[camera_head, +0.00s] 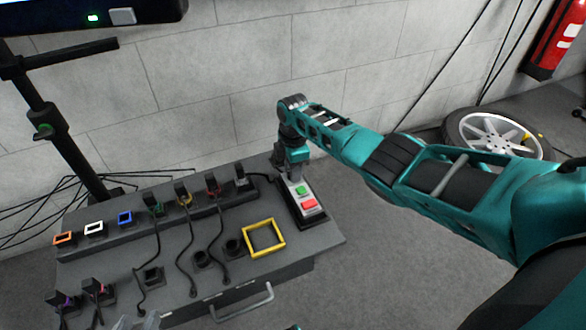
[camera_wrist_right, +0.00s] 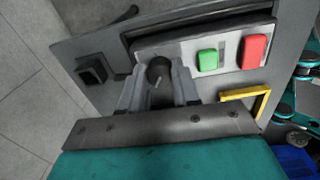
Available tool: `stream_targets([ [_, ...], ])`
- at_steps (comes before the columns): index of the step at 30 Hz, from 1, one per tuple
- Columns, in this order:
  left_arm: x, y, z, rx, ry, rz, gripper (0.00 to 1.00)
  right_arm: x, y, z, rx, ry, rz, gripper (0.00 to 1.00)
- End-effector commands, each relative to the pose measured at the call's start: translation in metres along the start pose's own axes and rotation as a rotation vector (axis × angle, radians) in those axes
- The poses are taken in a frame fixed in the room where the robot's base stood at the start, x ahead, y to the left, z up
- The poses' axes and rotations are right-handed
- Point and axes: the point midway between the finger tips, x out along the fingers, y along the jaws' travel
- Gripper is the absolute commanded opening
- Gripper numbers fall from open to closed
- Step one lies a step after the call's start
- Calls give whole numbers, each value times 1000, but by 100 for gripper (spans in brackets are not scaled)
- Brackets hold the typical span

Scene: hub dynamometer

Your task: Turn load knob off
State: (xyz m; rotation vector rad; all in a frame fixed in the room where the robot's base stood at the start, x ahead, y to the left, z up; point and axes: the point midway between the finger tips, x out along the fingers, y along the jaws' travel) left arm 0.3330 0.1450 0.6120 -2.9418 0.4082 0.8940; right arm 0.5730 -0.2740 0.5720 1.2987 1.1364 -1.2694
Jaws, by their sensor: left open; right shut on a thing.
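The load knob (camera_wrist_right: 158,71) is a dark round knob with a light pointer line, on a light grey panel beside a green button (camera_wrist_right: 207,59) and a red button (camera_wrist_right: 253,51). My right gripper (camera_wrist_right: 160,82) is shut on the knob, one finger on each side. In the head view my right gripper (camera_head: 292,172) comes down on the far end of the button box (camera_head: 310,214) and hides the knob. Only a grey bit of my left gripper (camera_head: 140,321) shows at the bottom edge; it is open.
The grey bench (camera_head: 330,238) carries a yellow square frame (camera_head: 263,238), coloured sockets and several plugs with cables. A drawer handle (camera_head: 243,303) is at its front. A wheel (camera_head: 493,135) and a fire extinguisher (camera_head: 556,40) are at the right.

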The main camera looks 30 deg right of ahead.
Motion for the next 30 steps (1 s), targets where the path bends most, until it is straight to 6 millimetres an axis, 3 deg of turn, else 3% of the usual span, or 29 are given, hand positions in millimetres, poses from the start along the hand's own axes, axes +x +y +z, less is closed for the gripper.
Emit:
stream_targets([
  [12, 1, 1, 2, 0, -3, 2, 43, 0, 0, 1, -195, 4, -2, 0],
  [29, 2, 1, 2, -1, -3, 3, 43, 0, 0, 1, -224, 4, -1, 0],
  [30, 2, 1, 2, -1, -3, 3, 43, 0, 0, 1, -223, 4, -1, 34],
])
